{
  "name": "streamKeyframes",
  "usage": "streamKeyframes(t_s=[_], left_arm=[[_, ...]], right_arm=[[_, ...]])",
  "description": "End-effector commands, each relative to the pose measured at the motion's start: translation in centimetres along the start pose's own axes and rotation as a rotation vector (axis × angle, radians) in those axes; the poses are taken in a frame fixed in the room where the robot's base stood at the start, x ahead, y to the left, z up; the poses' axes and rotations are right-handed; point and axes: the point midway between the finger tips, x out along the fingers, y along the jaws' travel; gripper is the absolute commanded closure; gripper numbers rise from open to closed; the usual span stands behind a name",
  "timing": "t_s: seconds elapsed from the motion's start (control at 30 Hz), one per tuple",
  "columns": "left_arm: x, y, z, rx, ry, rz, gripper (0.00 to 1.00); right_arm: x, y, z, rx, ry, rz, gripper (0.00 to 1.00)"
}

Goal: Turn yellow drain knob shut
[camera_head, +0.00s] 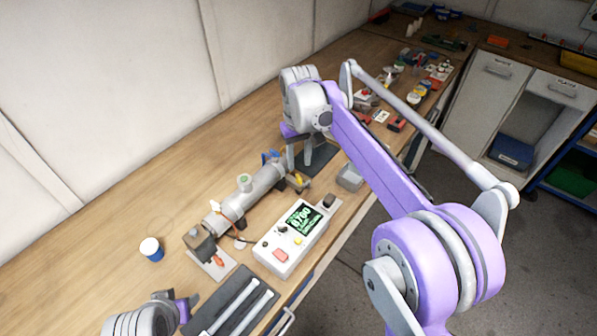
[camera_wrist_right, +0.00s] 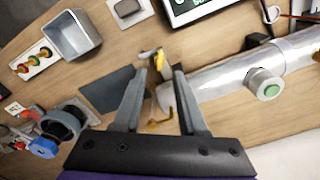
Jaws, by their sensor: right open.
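The yellow drain knob (camera_head: 300,181) is at the right end of the silver reactor tube (camera_head: 258,190). In the right wrist view, a yellow handle (camera_wrist_right: 158,60) shows at the fingertips and a bent yellow piece (camera_wrist_right: 162,118) shows lower between the fingers. My right gripper (camera_head: 300,160) is over that end of the tube. In its wrist view the right gripper (camera_wrist_right: 160,74) has its fingers apart, on either side of the yellow parts; contact cannot be told. My left gripper (camera_head: 185,306) is at the lower left, its fingers mostly hidden.
A white control box (camera_head: 285,250) with a green screen stands in front of the tube. A grey open bin (camera_wrist_right: 72,35) is beside the knob. The bench's back left is clear.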

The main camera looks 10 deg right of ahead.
Motion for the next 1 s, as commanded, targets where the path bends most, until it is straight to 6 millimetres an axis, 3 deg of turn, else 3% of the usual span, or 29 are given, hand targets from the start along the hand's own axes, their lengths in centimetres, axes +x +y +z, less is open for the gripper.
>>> streamKeyframes(t_s=[0.1,0.3,0.7,0.93,1.0], left_arm=[[0.1,0.0,0.2,0.000,-0.002,0.000,0.50],[0.2,0.0,0.3,0.000,-0.003,0.000,0.50],[0.2,0.0,0.3,0.000,-0.003,0.000,0.50],[0.2,0.0,0.3,0.000,-0.003,0.000,0.50],[0.2,0.0,0.3,0.000,-0.003,0.000,0.50]], right_arm=[[2.4,0.0,0.0,0.000,0.000,0.000,0.59],[4.9,0.0,0.0,0.000,0.000,0.000,0.59],[5.7,0.0,0.0,0.000,0.000,0.000,0.59],[5.7,0.0,0.0,0.000,0.000,0.000,0.98],[5.7,0.0,0.0,0.000,0.000,0.000,1.00]])
